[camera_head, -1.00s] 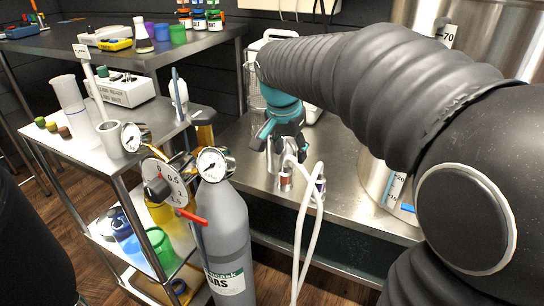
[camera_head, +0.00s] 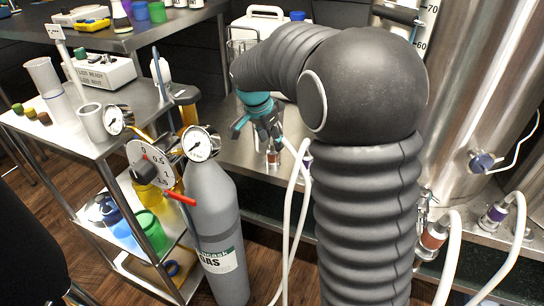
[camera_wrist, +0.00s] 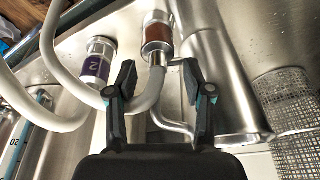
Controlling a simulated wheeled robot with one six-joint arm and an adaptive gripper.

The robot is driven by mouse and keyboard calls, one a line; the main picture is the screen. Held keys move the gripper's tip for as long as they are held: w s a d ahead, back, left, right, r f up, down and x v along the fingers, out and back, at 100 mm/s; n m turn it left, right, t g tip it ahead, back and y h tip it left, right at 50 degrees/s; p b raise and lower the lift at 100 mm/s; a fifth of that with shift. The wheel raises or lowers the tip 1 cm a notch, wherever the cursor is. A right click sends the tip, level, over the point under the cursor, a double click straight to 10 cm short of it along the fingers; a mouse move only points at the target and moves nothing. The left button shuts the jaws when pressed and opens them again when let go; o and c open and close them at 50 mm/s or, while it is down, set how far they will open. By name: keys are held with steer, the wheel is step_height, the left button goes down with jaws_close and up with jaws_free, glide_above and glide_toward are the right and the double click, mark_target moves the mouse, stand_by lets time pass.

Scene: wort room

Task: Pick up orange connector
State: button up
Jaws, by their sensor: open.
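An orange-banded connector (camera_head: 272,157) with a white hose stands on the steel bench, just below my gripper (camera_head: 259,128) in the head view. In the wrist view the orange connector (camera_wrist: 158,33) is at the top centre, a little beyond the fingertips, with its band looking brownish-orange. My gripper (camera_wrist: 157,78) is open, with one finger on each side of the connector's line and its hose bend between them. The jaws hold nothing. A second connector with an orange-red band (camera_head: 433,236) is at the lower right by the large steel vessel.
A purple connector marked 2 (camera_wrist: 95,65) stands left of the orange one, and white hoses curve close to my left finger. A wire-mesh basket (camera_wrist: 283,100) is at the right. A gas cylinder (camera_head: 215,225) and a steel trolley (camera_head: 98,150) stand left of my arm.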

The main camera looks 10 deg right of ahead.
mark_target(274, 151)
steer(key=shift+x, duration=2.7)
steer(key=shift+s, duration=0.1)
jaws_close()
